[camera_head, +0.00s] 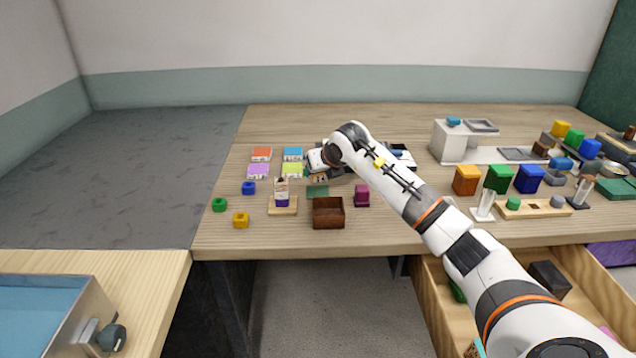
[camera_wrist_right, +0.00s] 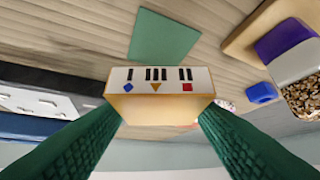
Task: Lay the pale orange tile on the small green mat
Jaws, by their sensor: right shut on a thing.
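My right gripper (camera_wrist_right: 160,116) is shut on the pale orange tile (camera_wrist_right: 160,102). The tile has a white edge with black bars and a blue diamond, an orange triangle and a red square. In the head view the tile (camera_head: 319,178) shows just below my right gripper (camera_head: 318,172), partly hidden by it. The small green mat (camera_head: 318,191) lies bare on the table just in front of the tile. It also shows in the wrist view (camera_wrist_right: 163,36), beyond the tile. My left gripper is not in view.
Orange (camera_head: 261,154), blue (camera_head: 293,154), purple (camera_head: 258,171) and lime (camera_head: 292,170) tiles lie left of my gripper. A brown box (camera_head: 328,214) stands in front of the mat, a magenta block (camera_head: 362,196) to its right, and a wooden stand (camera_head: 283,208) to its left.

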